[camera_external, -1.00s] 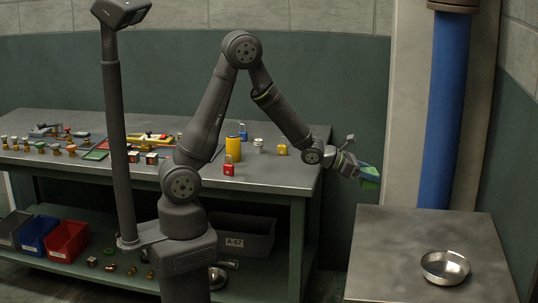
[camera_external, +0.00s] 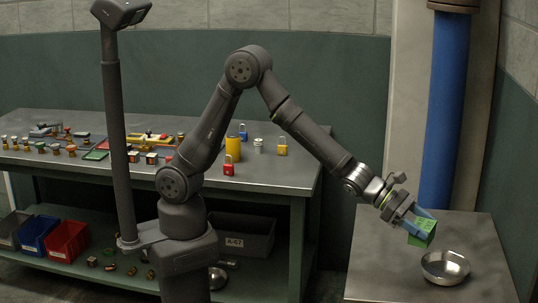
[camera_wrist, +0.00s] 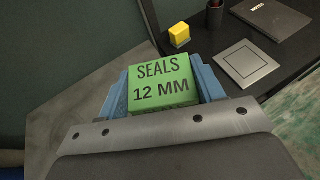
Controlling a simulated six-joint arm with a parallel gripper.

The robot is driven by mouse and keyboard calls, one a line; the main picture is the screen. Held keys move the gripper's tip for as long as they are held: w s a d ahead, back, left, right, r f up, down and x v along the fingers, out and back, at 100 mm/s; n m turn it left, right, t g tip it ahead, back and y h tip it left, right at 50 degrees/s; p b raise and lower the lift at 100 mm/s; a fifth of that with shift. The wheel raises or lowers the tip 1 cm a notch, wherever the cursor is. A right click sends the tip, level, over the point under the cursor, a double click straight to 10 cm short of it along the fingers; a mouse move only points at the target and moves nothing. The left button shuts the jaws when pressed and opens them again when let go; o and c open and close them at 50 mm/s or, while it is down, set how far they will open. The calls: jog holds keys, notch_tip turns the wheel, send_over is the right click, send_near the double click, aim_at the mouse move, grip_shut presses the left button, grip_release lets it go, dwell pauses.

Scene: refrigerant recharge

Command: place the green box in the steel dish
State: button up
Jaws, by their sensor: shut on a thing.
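The green box (camera_external: 421,231) is held between the blue fingers of my gripper (camera_external: 420,222), above the side table and up and to the left of the dish in the external view. In the wrist view the green box (camera_wrist: 160,82) reads "SEALS 12 MM" and sits between both blue fingers (camera_wrist: 160,92). The steel dish (camera_external: 445,267) is a round, shallow, empty metal bowl on the side table. The dish does not show in the wrist view.
The side table (camera_external: 385,265) is bare apart from the dish. A blue vertical pipe (camera_external: 445,110) stands behind it. The long workbench (camera_external: 270,170) at the left carries padlocks, a yellow cylinder (camera_external: 233,149) and several small parts. The wrist view shows a yellow block (camera_wrist: 179,35) and a dark notebook (camera_wrist: 262,17).

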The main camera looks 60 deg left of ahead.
jog(key=shift+s+d, duration=0.25)
jog(key=shift+d, duration=0.1)
jog(key=shift+w+a+f, duration=0.3)
jog(key=shift+w+f, duration=1.5)
jog(key=shift+w, duration=0.05)
jog(key=shift+w+a+f, duration=0.3)
jog(key=shift+w+f, duration=1.55)
jog(key=shift+w+a+f, duration=0.3)
jog(key=shift+w+f, duration=1.5)
jog(key=shift+w, duration=0.05)
jog(key=shift+f, duration=0.6)
jog(key=o, duration=1)
jog(key=shift+c, duration=0.2)
